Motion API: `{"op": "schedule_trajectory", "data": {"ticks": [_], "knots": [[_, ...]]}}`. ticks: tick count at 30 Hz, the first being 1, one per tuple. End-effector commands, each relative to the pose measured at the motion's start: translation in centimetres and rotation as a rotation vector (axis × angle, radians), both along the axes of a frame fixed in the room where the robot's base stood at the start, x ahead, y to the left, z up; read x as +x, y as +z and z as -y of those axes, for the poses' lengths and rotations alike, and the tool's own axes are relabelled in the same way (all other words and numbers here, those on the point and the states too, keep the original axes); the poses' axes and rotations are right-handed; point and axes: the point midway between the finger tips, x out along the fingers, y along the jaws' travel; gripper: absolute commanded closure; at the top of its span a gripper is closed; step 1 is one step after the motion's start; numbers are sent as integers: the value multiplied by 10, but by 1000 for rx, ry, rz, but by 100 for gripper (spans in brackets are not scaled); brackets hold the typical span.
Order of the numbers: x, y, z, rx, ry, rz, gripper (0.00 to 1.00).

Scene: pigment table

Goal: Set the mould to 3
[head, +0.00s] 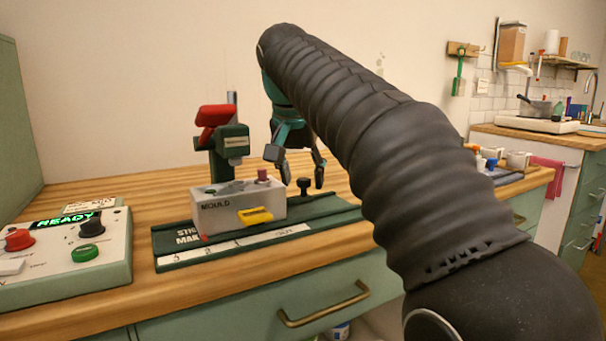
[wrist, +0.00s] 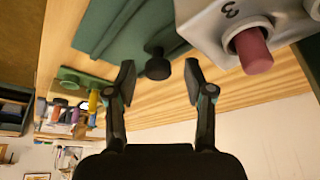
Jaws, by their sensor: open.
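The mould (head: 222,214) is a grey block labelled MOULD with a yellow lever (head: 256,215) on its front. It sits on the dark green stick maker base (head: 335,209), which has a white number strip along its front edge. My gripper (head: 296,167) is open, fingers down, at the right of the mould. A black knob (head: 303,186) stands on the base just below my fingertips. In the wrist view the knob (wrist: 157,65) shows between my open fingers (wrist: 159,80), with nothing gripped. The mould (wrist: 210,28) there shows a "3" beside a pinkish-red peg (wrist: 252,50).
A red-handled green press (head: 229,140) stands behind the mould. A control box (head: 105,252) with a lit READY display and red, black and green knobs is at the left. Small cups (head: 490,158) stand at the right.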

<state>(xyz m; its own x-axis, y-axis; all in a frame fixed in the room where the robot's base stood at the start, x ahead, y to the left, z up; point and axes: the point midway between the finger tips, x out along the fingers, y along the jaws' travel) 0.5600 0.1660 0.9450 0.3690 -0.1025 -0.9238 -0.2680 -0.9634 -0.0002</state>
Motion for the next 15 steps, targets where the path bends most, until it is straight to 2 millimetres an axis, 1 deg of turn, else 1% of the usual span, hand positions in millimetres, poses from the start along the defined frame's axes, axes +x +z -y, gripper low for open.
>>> {"op": "schedule_trajectory", "data": {"ticks": [5, 15], "knots": [[-2, 7, -1, 0, 0, 1, 47], [-18, 49, -6, 1, 2, 2, 47]]}}
